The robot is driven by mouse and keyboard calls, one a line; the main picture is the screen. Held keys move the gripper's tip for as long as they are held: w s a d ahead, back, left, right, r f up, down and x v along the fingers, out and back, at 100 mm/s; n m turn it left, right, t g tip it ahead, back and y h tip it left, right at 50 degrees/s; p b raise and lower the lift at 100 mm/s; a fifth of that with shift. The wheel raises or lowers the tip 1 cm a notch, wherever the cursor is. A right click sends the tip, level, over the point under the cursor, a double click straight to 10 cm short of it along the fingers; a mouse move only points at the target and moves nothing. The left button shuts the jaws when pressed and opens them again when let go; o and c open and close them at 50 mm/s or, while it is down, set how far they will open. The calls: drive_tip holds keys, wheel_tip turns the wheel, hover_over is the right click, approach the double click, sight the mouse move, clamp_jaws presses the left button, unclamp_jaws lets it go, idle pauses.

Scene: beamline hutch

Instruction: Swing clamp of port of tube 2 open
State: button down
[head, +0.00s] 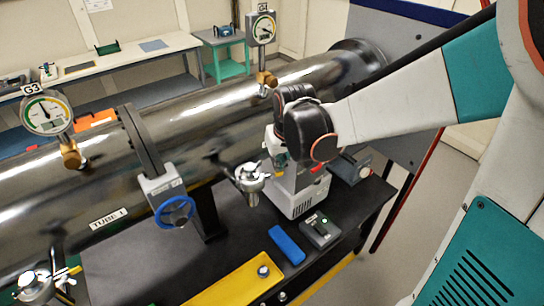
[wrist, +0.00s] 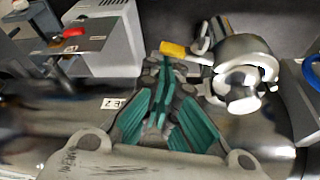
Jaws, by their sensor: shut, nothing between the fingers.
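A metal port with a clamp (head: 250,178) stands on the large shiny tube, right of the blue handwheel valve. In the wrist view the port's round metal body (wrist: 242,75) is right of my gripper (wrist: 166,62). A yellow tab (wrist: 173,49) reaches from the clamp to just beyond my fingertips; I cannot tell whether they touch it. My gripper is shut and empty. In the head view its fingers are mostly hidden behind my wrist. A white label (wrist: 113,103) lies on the tube, partly covered by my gripper.
A blue handwheel (head: 175,212) and a second clamped port (head: 38,285) are to the left, near the label TUBE 1 (head: 108,219). A white instrument box (head: 302,192) stands behind my gripper. A yellow tray (head: 235,285) and small devices lie on the black bench.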

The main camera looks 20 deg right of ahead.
drive_tip(key=s+a+m+h, duration=0.2)
drive_tip(key=s+m, duration=0.5)
drive_tip(key=s, duration=0.3)
drive_tip(key=shift+a+g+b, duration=0.3)
drive_tip(key=shift+b, duration=0.15)
drive_tip(key=shift+w, duration=0.1)
drive_tip(key=w+d, duration=0.3)
drive_tip(key=a+v, duration=0.1)
drive_tip(key=v, duration=0.9)
drive_tip(key=s+d+f+n+t+y+b, duration=0.1)
drive_tip(key=s+f+n+t+b, duration=0.1)
drive_tip(key=f+b, duration=0.9)
drive_tip(key=s+d+f+n+t+y+b, duration=0.1)
drive_tip(key=s+f+n+b, duration=0.3)
drive_tip(key=f+b, duration=0.7)
drive_tip(key=shift+s+d+f+n+t+b, duration=0.3)
drive_tip(key=shift+s+f+n+t, duration=0.15)
drive_tip(key=shift+s+f, duration=0.6)
